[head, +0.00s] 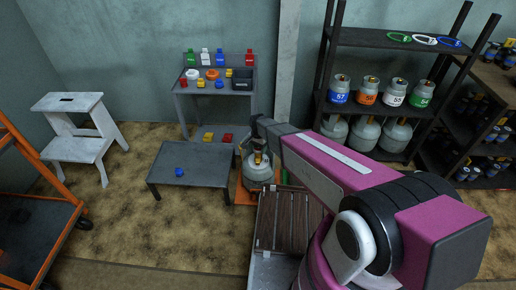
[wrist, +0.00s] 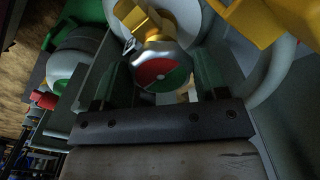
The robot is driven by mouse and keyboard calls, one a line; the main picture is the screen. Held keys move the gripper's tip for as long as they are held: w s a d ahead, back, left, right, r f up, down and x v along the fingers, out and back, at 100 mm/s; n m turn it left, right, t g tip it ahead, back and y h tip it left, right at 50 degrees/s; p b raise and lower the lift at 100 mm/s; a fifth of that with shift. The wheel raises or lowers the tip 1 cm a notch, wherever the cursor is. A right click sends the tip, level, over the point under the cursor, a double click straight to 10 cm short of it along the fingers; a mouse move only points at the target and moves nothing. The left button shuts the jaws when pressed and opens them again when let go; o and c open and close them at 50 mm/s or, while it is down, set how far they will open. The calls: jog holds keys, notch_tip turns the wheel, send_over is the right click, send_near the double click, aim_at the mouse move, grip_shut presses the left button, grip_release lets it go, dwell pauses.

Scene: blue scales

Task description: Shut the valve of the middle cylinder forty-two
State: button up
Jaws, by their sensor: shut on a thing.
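A grey-white gas cylinder (head: 258,181) stands on an orange base right of the low dark table. Its number cannot be read. In the wrist view its brass valve (wrist: 150,24) has a round red and green knob (wrist: 163,74). My gripper (head: 258,154) reaches down over the top of this cylinder and hides part of its valve. In the wrist view my gripper (wrist: 158,84) has a finger on either side of the knob and is shut on it. Whether the valve is open or shut cannot be told.
A slatted wooden platform (head: 284,222) lies in front of the cylinder. A low dark table (head: 200,156) holds a blue piece (head: 179,172). A shelf rack (head: 385,113) at the right holds several cylinders. Another grey cylinder (wrist: 72,66) shows left in the wrist view.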

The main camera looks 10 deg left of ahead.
aim_at(258, 148)
jog(key=o, duration=0.9)
notch_tip(258, 148, up, 11)
jog(key=shift+f, duration=0.1)
dwell(0.5)
jog(key=s+d+r+n, duration=0.1)
jog(key=s+d+r, duration=0.2)
jog(key=d, duration=0.7)
jog(key=s+d+r+n, duration=0.2)
jog(key=s+d+r, duration=0.2)
jog(key=d, duration=0.6)
jog(key=s+d+r+n, duration=0.2)
jog(key=s+d+r, duration=0.1)
jog(key=s+d, duration=0.4)
jog(key=shift+s+d+r, duration=0.1)
jog(key=shift+d+r, duration=0.1)
jog(key=shift+d, duration=0.6)
jog(key=shift+d+r, duration=0.2)
jog(key=shift+d, duration=0.6)
